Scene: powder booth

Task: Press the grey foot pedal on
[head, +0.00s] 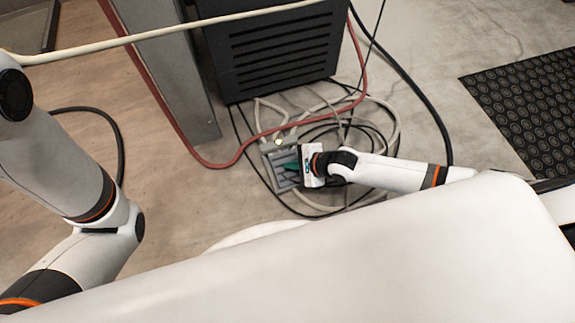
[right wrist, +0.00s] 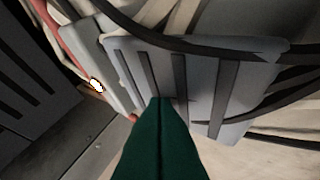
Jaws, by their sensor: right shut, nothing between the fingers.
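The grey foot pedal (head: 272,163) lies on the floor among cables, in front of the dark slatted cabinet. In the right wrist view its light grey plate with dark grooves (right wrist: 188,75) fills the upper middle. My right gripper (head: 288,166) is at the pedal, with its green fingers shut and empty. In the right wrist view the fingertips (right wrist: 160,100) overlap the lower part of the ridged plate; I cannot tell whether they press on it. A small bright white spot (right wrist: 97,85) shows beside the plate. My left arm is at the left; its gripper is out of view.
The dark slatted cabinet (head: 275,50) and a grey post (head: 172,70) stand behind the pedal. A red hose (head: 240,150) and several loose cables (head: 390,125) loop around it. A black studded mat (head: 530,105) lies at the right. The wooden floor at left is mostly clear.

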